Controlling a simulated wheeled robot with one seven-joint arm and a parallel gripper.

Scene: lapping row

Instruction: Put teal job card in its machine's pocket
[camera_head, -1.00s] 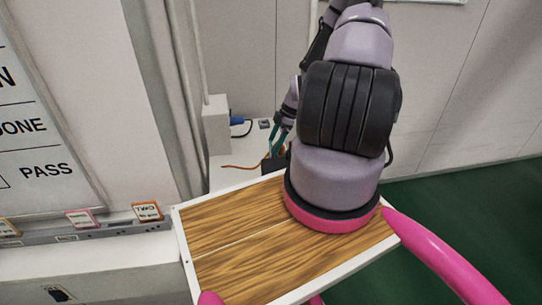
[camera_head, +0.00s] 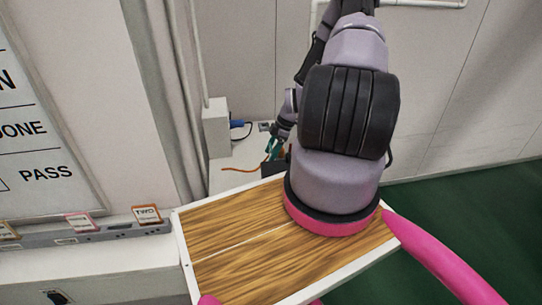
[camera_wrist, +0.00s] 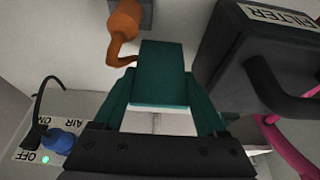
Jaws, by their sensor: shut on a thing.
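My gripper (camera_wrist: 160,103) has teal fingers and shows low in the middle of the wrist view. It is shut on a flat teal piece, the teal job card (camera_wrist: 161,68), which sticks out beyond the fingertips. In the head view my gripper (camera_head: 273,147) is small and partly hidden behind my arm, above the pale bench beyond the wooden tray; the card cannot be made out there. I cannot make out any card pocket on a machine in either view.
A dark box marked FILTER (camera_wrist: 265,60), with a handle, stands close right of the card. An orange plug (camera_wrist: 124,22) with a cable is just beyond it. A blue connector (camera_wrist: 60,142) is at left. A wood-topped tray (camera_head: 225,220) and a card rail (camera_head: 105,232) are nearer.

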